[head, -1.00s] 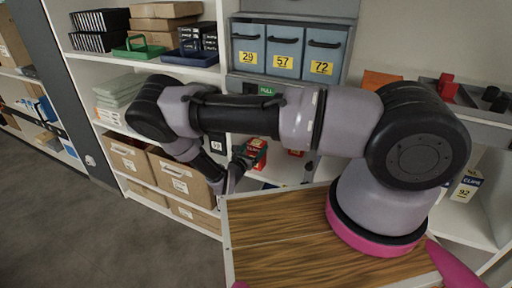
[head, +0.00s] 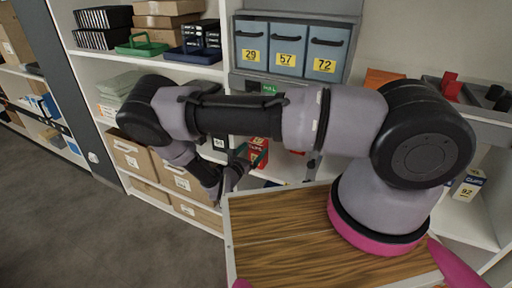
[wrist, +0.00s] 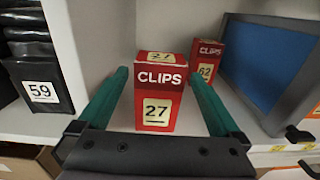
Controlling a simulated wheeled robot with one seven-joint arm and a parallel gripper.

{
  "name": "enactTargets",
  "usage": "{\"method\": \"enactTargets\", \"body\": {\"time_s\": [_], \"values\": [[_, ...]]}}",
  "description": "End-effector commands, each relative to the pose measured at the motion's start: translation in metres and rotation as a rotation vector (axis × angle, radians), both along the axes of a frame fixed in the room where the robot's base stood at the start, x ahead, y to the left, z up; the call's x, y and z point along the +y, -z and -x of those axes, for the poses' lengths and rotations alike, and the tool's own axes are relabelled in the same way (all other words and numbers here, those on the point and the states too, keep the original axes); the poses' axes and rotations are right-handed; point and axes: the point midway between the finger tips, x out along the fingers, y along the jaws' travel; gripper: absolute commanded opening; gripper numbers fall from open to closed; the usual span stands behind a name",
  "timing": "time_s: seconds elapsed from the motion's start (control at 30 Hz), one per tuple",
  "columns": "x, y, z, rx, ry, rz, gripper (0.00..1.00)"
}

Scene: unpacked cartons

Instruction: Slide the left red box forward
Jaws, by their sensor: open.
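The left red box (wrist: 160,92), marked CLIPS and 27, stands upright on the white shelf (wrist: 150,152) in the wrist view. In the head view the red box (head: 258,153) shows partly behind my arm. My gripper (wrist: 160,95) is open, with one green finger on each side of the box and a narrow gap visible beside it. I cannot tell whether a finger touches it. A second red box (wrist: 207,62), marked 62, stands farther back to the right.
A black holder marked 59 (wrist: 40,88) stands at the left on the shelf. A grey-framed blue bin (wrist: 268,65) stands close on the right. A white upright panel (wrist: 100,35) rises behind the left finger. The shelf's front edge lies below the box.

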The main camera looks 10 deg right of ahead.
Motion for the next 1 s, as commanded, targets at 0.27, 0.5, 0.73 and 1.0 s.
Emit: {"method": "enactTargets", "body": {"time_s": [0.27,0.5,0.73,1.0], "values": [[0.034,0.000,0.043,0.001,-0.003,0.001,1.00],[0.044,0.000,0.058,0.000,-0.001,0.000,1.00],[0.044,0.000,0.059,0.001,0.000,0.001,1.00],[0.044,0.000,0.058,0.001,0.000,0.001,1.00]]}}
